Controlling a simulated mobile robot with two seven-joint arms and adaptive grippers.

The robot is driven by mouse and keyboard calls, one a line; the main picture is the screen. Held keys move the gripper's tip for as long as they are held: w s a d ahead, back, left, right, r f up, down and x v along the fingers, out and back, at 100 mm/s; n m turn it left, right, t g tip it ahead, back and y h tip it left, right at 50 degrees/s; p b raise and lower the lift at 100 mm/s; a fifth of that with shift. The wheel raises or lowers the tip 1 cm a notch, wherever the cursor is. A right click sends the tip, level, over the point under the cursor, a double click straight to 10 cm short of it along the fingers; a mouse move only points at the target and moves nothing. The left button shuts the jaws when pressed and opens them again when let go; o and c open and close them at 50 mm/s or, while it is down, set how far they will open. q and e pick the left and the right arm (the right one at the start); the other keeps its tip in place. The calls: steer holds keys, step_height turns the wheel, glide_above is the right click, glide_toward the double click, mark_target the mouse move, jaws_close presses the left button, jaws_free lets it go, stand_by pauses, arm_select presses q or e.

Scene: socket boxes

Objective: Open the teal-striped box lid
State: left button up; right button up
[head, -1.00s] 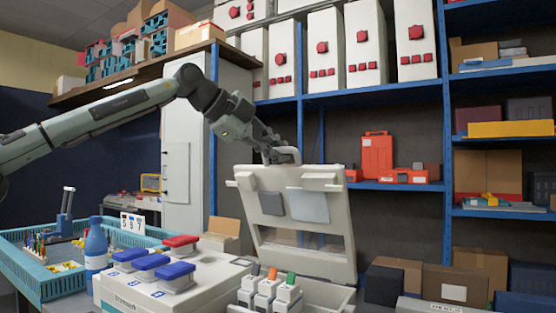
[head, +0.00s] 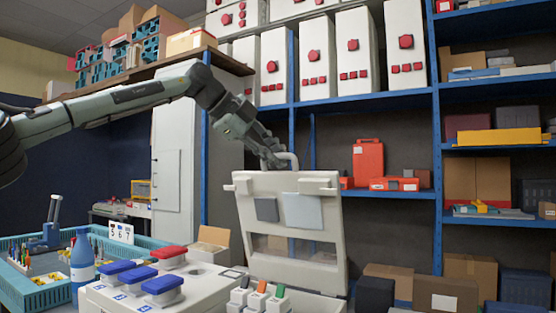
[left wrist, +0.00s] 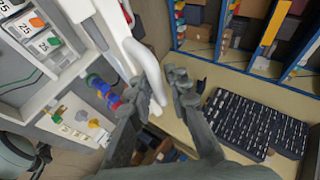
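The pale box lid (head: 293,183) stands raised and nearly upright behind the open-topped pale box (head: 310,304) in the head view. Two grey pads are on its inner face. I see no teal stripe on it from this side. Its white bar handle (head: 293,160) is at the top edge. My left gripper (head: 277,163) is at this handle. In the left wrist view the left gripper's fingers (left wrist: 164,92) are parted, with the white handle (left wrist: 148,68) between them, close to the left finger; a gap shows towards the right finger. My right gripper is not in view.
A pale box with blue and red sockets (head: 150,290) stands left of the lidded box. A blue bottle (head: 82,260) and a teal crate (head: 40,288) are further left. Blue-framed shelves (head: 437,150) with a red case (head: 368,160) stand behind the lid.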

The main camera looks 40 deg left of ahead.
arm_select(q)
steer(key=o, duration=0.3)
steer(key=shift+s+r, duration=0.2)
steer(key=shift+f, duration=0.25)
steer(key=v, duration=1.2)
steer(key=shift+r, duration=0.1)
steer(key=shift+d, duration=0.1)
stand_by(0.8)
